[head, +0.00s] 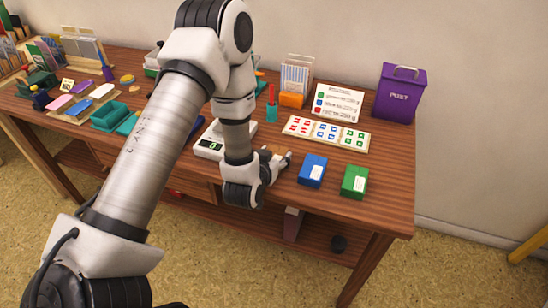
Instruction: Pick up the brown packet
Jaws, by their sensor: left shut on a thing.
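My left arm reaches across the table from the lower left. My left gripper (284,158) is low over the wooden table, just right of the white scale (211,146) and left of the blue box. It is shut on the brown packet (265,153), of which only a small tan part shows at the fingers. The arm and gripper hide the rest of the packet. I cannot tell whether the packet touches the table. My right gripper is not in view.
A blue box (312,171) and a green box (354,182) stand close right of the gripper. Behind are a stamp sheet (325,134), a sign (338,103), an orange-based card holder (292,99) and a purple post box (398,95). Inkpads and teal trays (109,115) lie left.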

